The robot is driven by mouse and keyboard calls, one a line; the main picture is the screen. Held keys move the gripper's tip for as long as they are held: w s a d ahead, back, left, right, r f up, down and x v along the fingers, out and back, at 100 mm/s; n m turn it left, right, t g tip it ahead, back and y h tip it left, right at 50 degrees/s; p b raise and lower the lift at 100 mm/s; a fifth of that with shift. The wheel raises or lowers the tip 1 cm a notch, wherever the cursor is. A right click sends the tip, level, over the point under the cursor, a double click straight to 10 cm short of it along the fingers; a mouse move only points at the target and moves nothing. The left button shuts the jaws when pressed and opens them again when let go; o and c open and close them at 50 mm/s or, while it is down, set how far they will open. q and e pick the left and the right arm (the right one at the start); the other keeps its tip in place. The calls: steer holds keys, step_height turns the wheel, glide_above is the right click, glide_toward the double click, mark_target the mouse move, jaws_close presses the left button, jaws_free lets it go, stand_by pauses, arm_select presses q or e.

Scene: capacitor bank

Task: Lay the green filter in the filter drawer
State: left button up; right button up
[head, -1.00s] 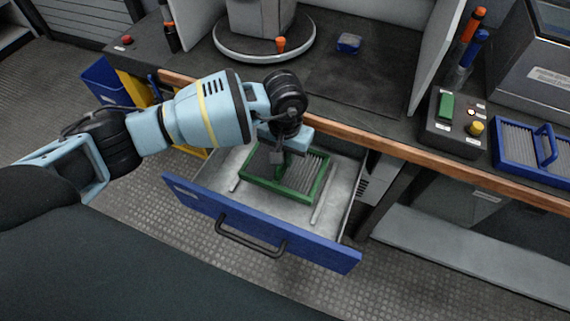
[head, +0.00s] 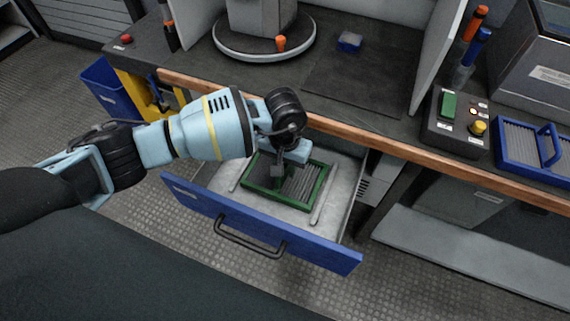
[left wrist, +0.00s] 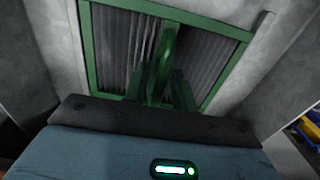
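The green filter (head: 322,184), a green frame with grey pleats, is inside the open drawer. It lies about flat between two light rails, at or close to the drawer floor; I cannot tell if it touches. My left gripper (head: 278,173) reaches down over the filter from above. In the left wrist view, the filter's green frame (left wrist: 91,50) fills the top, and its handle (left wrist: 165,55) runs between the fingers (left wrist: 160,92), which appear shut on it. The filter drawer (head: 215,213) is pulled out, with a blue front and black handle. My right gripper is not in view.
A wooden counter edge (head: 400,150) runs just behind and above the drawer. A blue filter (head: 548,166) with a handle and a control box (head: 450,130) stand on the counter at right. A round platform (head: 265,52) stands at the back. Bare drawer floor surrounds the filter.

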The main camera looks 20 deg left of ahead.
mark_target(285, 164)
arm_select(q)
steer(key=shift+o, duration=0.2)
steer(key=shift+r, duration=0.1)
steer(key=shift+r, duration=0.2)
step_height(285, 164, up, 10)
steer(key=shift+r+p, duration=0.1)
steer(key=shift+p, duration=0.55)
steer(key=shift+r, duration=0.8)
